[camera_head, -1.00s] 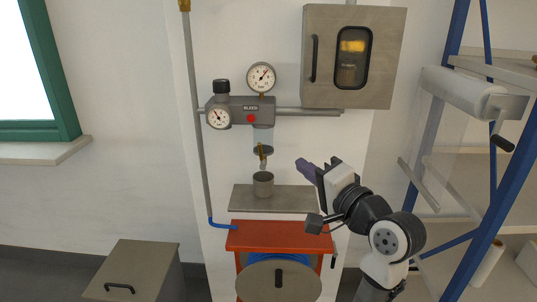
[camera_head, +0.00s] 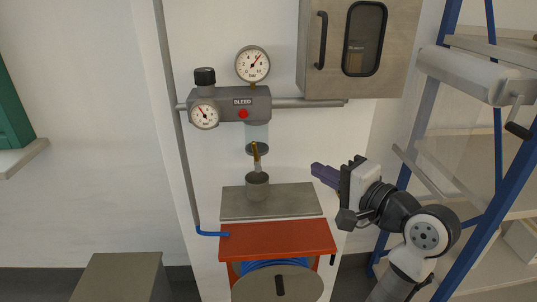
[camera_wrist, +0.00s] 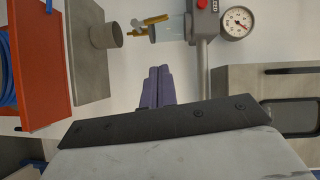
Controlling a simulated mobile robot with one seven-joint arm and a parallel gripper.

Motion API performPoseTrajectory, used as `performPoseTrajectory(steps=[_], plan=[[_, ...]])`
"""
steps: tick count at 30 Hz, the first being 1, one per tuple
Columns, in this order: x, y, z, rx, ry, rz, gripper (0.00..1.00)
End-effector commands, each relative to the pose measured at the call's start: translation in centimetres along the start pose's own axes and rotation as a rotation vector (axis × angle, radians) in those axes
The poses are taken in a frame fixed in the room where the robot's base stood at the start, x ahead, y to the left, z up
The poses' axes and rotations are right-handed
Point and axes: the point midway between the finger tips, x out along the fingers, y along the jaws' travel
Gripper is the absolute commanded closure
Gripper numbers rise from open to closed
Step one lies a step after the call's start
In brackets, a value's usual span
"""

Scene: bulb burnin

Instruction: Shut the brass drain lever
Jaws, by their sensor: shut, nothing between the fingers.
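The brass drain lever (camera_head: 255,151) is a small brass piece under the clear bowl (camera_head: 256,134) of the grey BLEED unit, above the grey cup (camera_head: 257,187). In the wrist view the brass lever (camera_wrist: 156,19) shows beside a pale spout, with the cup (camera_wrist: 106,36) to its left. How far the lever is turned is hard to tell. My gripper (camera_head: 315,170) is to the right of the lever and a little lower, apart from it. Its purple fingers are together and empty; they also show in the wrist view (camera_wrist: 158,70).
The cup stands on a grey plate (camera_head: 290,205) above a red bench (camera_head: 290,240) with a blue hose reel. A grey cabinet (camera_head: 320,85) hangs upper right. A blue-framed rack (camera_head: 498,150) stands right of my arm. Space between gripper and lever looks clear.

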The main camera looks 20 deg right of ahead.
Motion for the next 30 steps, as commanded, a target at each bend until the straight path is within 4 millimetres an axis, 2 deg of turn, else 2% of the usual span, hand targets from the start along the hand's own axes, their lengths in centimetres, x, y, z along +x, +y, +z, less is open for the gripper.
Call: performPoseTrajectory(steps=[5,8,21,30], plan=[[0.6,-0.1,0.0,0.0,-0.001,0.0,1.0],[1.8,-0.1,0.1,0.0,-0.005,0.0,1.0],[10.7,-0.2,0.4,-0.001,-0.003,0.001,1.0],[12.8,-0.1,2.7,-0.001,0.0,0.0,1.0]])
